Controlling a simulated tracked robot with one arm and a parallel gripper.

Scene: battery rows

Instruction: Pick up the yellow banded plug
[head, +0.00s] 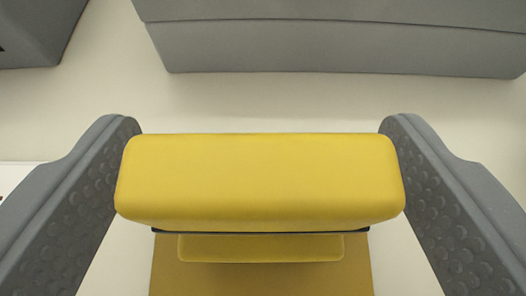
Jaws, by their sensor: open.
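A yellow block-shaped part (260,180), which looks like the yellow banded plug, fills the middle of the head view. Its top is a wide, rounded yellow slab. Below it a thin dark line, a narrower yellow ledge (260,247) and a darker yellow face show down to the bottom edge. My gripper (260,170) is open, with one grey, dimpled finger on each side of the slab. The fingertips sit close to the slab's left and right ends. I cannot tell whether either finger touches it. The lower part of the plug is cut off by the frame.
A long grey block (340,42) lies across the top of the view, beyond the plug. Another grey block (35,30) is at the top left corner. A strip of bare pale surface (260,100) separates the plug from the long block.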

